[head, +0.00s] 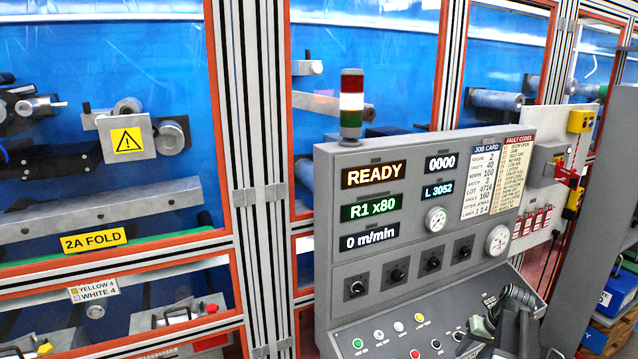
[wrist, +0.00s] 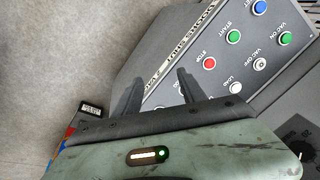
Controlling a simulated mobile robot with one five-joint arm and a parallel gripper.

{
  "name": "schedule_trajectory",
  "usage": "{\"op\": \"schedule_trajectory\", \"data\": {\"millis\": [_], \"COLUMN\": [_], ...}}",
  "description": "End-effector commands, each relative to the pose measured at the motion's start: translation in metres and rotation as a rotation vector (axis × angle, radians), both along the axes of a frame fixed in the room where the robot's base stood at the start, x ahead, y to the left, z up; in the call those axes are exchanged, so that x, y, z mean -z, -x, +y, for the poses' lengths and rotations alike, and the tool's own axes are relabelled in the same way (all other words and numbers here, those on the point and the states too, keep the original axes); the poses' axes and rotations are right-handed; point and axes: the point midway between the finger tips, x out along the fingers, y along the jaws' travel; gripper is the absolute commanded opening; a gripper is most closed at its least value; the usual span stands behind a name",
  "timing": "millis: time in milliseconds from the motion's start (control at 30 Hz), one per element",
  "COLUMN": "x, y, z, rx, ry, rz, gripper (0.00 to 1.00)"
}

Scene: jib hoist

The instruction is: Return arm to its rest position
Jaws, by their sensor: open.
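My gripper (wrist: 160,78) shows in the wrist view with its two dark fingers spread apart and nothing between them. The fingers are over the edge of the grey control panel (wrist: 206,40), beside the red STOP button (wrist: 210,63). In the head view, dark parts of my arm (head: 512,305) are at the lower right, in front of the grey console (head: 420,262). Whether the fingers touch the panel cannot be told. The console display reads READY (head: 374,173), R1 x80 and 0 m/min.
A signal tower (head: 351,102) stands on the console. Orange-framed machine guards (head: 217,110) are behind it. A lockout board (head: 540,165) is right of the console, with a blue box (head: 617,293) and a grey post at far right. Bare floor (wrist: 60,60) shows left in the wrist view.

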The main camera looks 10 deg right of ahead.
Motion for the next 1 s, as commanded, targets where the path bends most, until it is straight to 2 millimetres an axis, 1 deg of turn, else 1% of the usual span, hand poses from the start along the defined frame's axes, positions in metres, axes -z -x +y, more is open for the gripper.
{"op": "schedule_trajectory", "data": {"millis": [33, 167, 267, 300, 367, 400, 467, 500, 600, 700, 767, 800, 833, 900, 1000], "x": [0.001, 0.003, 0.004, 0.005, 0.006, 0.006, 0.007, 0.008, 0.008, 0.008, 0.008, 0.014, 0.033, 0.054, 0.077], "y": [-0.007, -0.025, -0.037, -0.041, -0.045, -0.047, -0.047, -0.046, -0.041, -0.033, -0.028, -0.024, -0.024, -0.020, -0.014], "z": [0.020, 0.073, 0.126, 0.152, 0.192, 0.219, 0.255, 0.276, 0.323, 0.364, 0.387, 0.398, 0.393, 0.391, 0.393], "rx": [-0.023, -0.078, -0.133, -0.159, -0.202, -0.229, -0.266, -0.287, -0.338, -0.384, -0.409, -0.422, -0.413, -0.412, -0.415], "ry": [0.005, 0.024, 0.045, 0.058, 0.078, 0.092, 0.114, 0.129, 0.161, 0.192, 0.211, 0.221, 0.217, 0.213, 0.208], "rz": [0.008, 0.035, 0.060, 0.071, 0.087, 0.095, 0.107, 0.114, 0.124, 0.130, 0.131, 0.133, 0.140, 0.154, 0.172], "gripper": [0.48, 0.48, 0.48, 0.48, 0.48, 0.48, 0.48, 0.48, 0.48, 0.48, 0.48, 0.48, 0.48, 0.48, 0.48]}}
